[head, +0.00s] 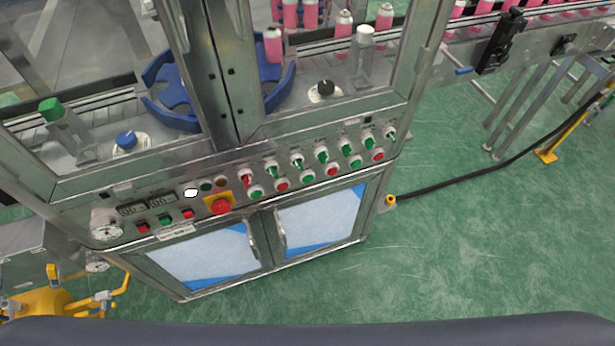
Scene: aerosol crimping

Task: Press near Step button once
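The control panel (237,178) runs along the front of the crimping machine. Its lower left has a red button (142,228), a green button (166,221) and another red button (188,214). A white round element (191,193) sits above them. A large red mushroom button (221,206) stands on a yellow plate. To its right is a row of green and red buttons (308,176) under a row of lever switches (297,162). The labels are too small to read, so I cannot tell which button is Step. Neither of my grippers is in view.
Two cabinet doors (262,227) lie below the panel. Pink cans (343,22) stand on the conveyor behind the machine's frame. A black cable (470,187) crosses the green floor (450,250) at the right. A yellow device (50,299) stands at the lower left. The floor before the machine is clear.

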